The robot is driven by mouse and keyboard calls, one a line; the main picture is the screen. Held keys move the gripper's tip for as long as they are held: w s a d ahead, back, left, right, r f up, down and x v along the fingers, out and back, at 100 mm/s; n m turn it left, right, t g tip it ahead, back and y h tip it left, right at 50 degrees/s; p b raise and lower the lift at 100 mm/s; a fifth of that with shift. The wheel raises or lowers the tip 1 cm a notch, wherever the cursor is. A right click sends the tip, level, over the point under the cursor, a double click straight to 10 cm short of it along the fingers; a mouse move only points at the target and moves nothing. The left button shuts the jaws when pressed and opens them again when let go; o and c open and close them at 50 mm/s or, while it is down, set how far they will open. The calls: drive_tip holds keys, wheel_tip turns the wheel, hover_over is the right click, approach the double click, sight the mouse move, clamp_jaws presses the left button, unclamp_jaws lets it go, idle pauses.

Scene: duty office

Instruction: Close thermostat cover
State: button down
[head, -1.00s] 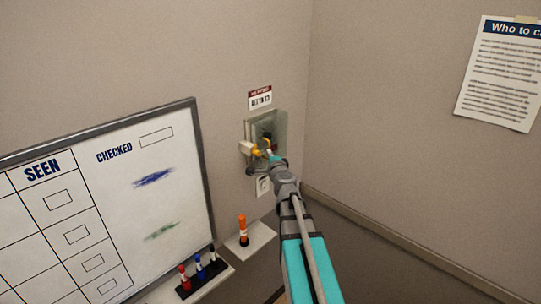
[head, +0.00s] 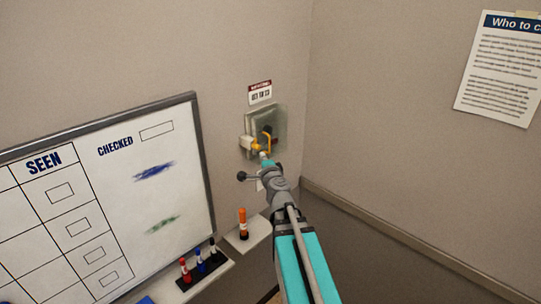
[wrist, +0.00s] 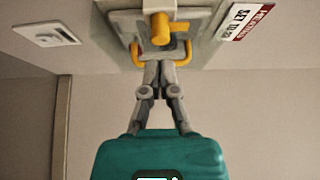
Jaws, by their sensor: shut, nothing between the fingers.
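The thermostat is a pale box on the wall with a translucent cover (head: 282,120) and a yellow-orange handle (head: 267,134). In the wrist view, the handle (wrist: 187,53) looks like a bracket, with a thick yellow knob (wrist: 160,28) between its ends. I cannot tell the cover's exact angle. My gripper (head: 264,156) is at the lower edge of the thermostat in the head view. In the wrist view, my gripper (wrist: 160,66) is shut and empty, its fingertips between the handle's two ends. I cannot tell whether they touch it.
A label (head: 260,93) is above the thermostat, and a light switch (wrist: 45,35) is beside it in the wrist view. A whiteboard (head: 110,195) is to the left. A small shelf (head: 251,233) holds an orange marker (head: 243,224). The right wall is clear near my arm.

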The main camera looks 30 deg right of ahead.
drive_tip(key=shift+s+a, duration=0.15)
drive_tip(key=shift+a, duration=0.65)
drive_tip(key=shift+s+a, duration=0.15)
drive_tip(key=shift+a, duration=0.65)
drive_tip(key=s+a+f+n+g+y+b, duration=0.1)
drive_tip(key=a+f+n+g+y+b, duration=0.3)
drive_tip(key=a+f+n, duration=0.5)
drive_tip(key=s+a+f+n+g+y+b, duration=0.25)
drive_tip(key=a+f+n+y, duration=0.35)
drive_tip(key=a, duration=0.4)
drive_tip(key=s+d+f+n+g+h+b, duration=0.1)
drive_tip(key=s+f+n+g+h+b, duration=0.4)
drive_tip(key=s+f+g, duration=0.6)
drive_tip(key=s+f+h+b, duration=0.1)
drive_tip(key=s+f+b, duration=0.1)
drive_tip(key=f, duration=0.4)
drive_tip(key=shift+s+d+f, duration=0.25)
drive_tip(key=shift+s, duration=0.55)
